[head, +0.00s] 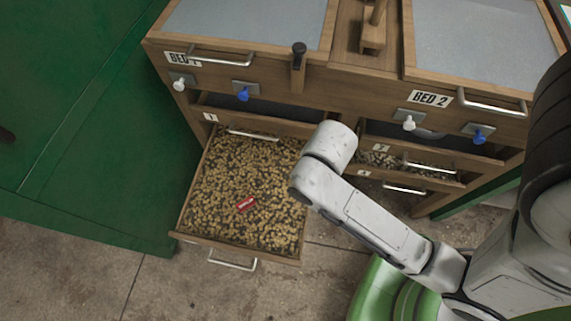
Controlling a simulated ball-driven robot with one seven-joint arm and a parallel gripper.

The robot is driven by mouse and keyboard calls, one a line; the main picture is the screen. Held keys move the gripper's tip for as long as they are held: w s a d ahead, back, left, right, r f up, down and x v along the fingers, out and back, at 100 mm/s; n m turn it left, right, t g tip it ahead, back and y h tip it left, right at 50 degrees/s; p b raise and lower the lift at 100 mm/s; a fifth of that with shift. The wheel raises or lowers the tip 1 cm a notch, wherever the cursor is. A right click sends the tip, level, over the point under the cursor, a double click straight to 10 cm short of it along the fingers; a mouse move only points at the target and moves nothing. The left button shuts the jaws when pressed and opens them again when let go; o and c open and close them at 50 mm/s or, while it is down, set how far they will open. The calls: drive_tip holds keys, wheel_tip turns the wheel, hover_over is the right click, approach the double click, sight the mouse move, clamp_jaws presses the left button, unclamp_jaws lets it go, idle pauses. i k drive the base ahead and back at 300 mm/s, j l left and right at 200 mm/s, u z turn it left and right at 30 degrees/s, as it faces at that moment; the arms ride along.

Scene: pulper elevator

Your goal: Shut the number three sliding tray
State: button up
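A wooden tray (186,214) is pulled far out of the lower left of the cabinet, below the tray labelled 1 (268,125). It is full of brown beans (225,170), with a small red object (246,204) on them. Its metal handle (232,263) is on the front, low in the picture. Its own number is not visible; by its place under tray 1 and beside tray 4 it looks like number three. My white arm reaches in from the right, over the tray's right side, and hides part of it. My gripper is not visible.
On the right, tray 2 (432,168) shows some beans inside, above tray 4 (404,188). The cabinet top has BED 1 and BED 2 panels, with white and blue knobs. A green surface (80,120) stands left. Concrete floor (140,285) is clear in front.

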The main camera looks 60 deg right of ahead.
sight(232, 169)
drive_tip(key=k+j, duration=0.15)
drive_tip(key=k, duration=0.2)
drive_tip(key=k+j, duration=0.2)
drive_tip(key=k, duration=0.2)
drive_tip(key=k+j+u, duration=0.1)
drive_tip(key=k, duration=0.25)
drive_tip(key=i+j+z, duration=0.1)
drive_tip(key=i+j, duration=0.25)
drive_tip(key=j, duration=0.15)
